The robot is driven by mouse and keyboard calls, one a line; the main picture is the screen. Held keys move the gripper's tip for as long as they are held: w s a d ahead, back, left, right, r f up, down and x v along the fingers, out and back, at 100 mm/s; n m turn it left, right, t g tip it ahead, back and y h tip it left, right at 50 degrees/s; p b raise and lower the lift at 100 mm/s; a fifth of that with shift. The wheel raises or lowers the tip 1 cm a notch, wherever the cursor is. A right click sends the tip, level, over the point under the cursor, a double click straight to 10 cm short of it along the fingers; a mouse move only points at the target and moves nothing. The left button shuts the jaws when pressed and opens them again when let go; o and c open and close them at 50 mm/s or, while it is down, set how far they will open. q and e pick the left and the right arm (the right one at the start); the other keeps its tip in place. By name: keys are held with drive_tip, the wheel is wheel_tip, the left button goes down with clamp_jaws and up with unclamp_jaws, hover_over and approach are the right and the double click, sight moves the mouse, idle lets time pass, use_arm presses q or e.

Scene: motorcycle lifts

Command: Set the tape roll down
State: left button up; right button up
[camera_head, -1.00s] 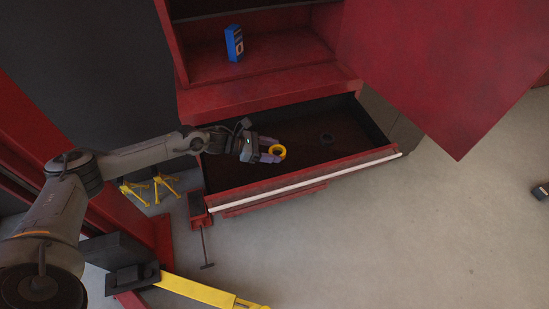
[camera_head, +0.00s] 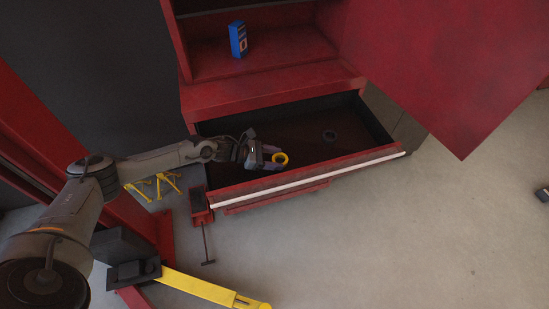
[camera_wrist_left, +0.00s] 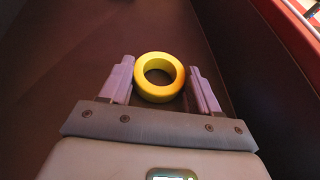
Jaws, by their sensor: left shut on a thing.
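The tape roll is a yellow ring (camera_head: 283,164) in the head view, over the left part of the open drawer. My left gripper (camera_head: 271,156) reaches over the drawer from the left, shut on the roll. In the left wrist view the tape roll (camera_wrist_left: 160,96) sits between the two fingers of my left gripper (camera_wrist_left: 160,82), at their tips. Whether the roll touches the drawer floor cannot be told. My right gripper is not in view.
The red drawer (camera_head: 310,176) stands open below a red cabinet (camera_head: 270,92). A blue box (camera_head: 238,40) stands on the shelf above. A red panel (camera_head: 445,65) hangs at upper right.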

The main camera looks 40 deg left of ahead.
use_arm(q)
drive_tip(key=o, duration=1)
drive_tip(key=shift+f, duration=0.1)
drive_tip(key=shift+o, duration=0.2)
drive_tip(key=shift+r+p, duration=0.3)
drive_tip(key=shift+p, duration=0.05)
drive_tip(key=p+v, duration=0.4)
drive_tip(key=v, duration=0.8)
